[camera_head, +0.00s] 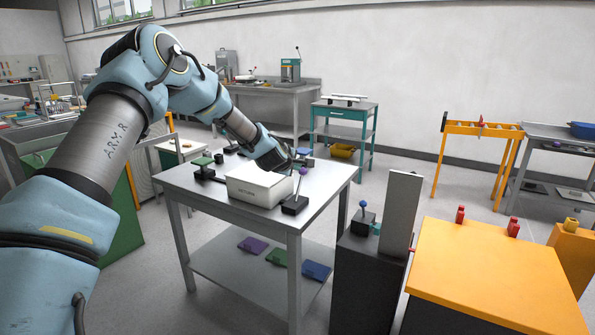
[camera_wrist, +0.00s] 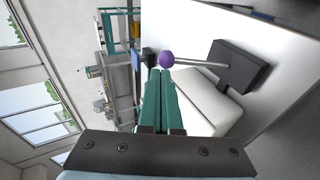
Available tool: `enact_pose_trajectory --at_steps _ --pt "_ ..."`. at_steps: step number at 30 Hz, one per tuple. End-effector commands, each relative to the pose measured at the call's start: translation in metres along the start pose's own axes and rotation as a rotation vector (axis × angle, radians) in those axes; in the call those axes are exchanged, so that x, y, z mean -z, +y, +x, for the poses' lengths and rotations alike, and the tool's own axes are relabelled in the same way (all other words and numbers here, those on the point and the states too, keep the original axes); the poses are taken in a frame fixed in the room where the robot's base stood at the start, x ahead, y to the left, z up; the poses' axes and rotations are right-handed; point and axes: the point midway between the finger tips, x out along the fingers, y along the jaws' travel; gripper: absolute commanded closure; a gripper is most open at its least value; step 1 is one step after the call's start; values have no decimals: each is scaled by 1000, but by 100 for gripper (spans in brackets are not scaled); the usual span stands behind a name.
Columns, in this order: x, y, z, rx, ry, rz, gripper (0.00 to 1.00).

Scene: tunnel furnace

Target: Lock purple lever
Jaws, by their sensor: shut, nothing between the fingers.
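The purple lever has a purple ball (camera_wrist: 166,59) on a thin metal rod, which runs to a dark block base (camera_wrist: 232,68) in the wrist view. In the head view the purple ball (camera_head: 303,171) shows just right of my gripper, and the dark base (camera_head: 295,205) stands at the table's front right. My gripper's green fingers (camera_wrist: 160,73) are shut and empty. Their tips are right at the ball in the wrist view. I cannot tell whether they touch it. In the head view the fingertips are mostly hidden by my wrist.
A white box (camera_head: 260,186) sits on the grey table (camera_head: 325,185) beside the lever, under my wrist. A dark block with a green top (camera_head: 202,162) is at the table's left. Purple, green and blue plates lie on the lower shelf. An orange cabinet (camera_head: 490,270) stands front right.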

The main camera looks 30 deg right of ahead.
Motion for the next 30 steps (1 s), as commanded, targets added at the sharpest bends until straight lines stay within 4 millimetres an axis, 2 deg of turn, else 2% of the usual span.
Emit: enact_pose_trajectory --at_steps 18,23,30 --pt "1 8 -86 -2 2 0 100" --pt "1 9 -95 -1 2 0 100" --pt "0 9 -97 -1 1 0 100"
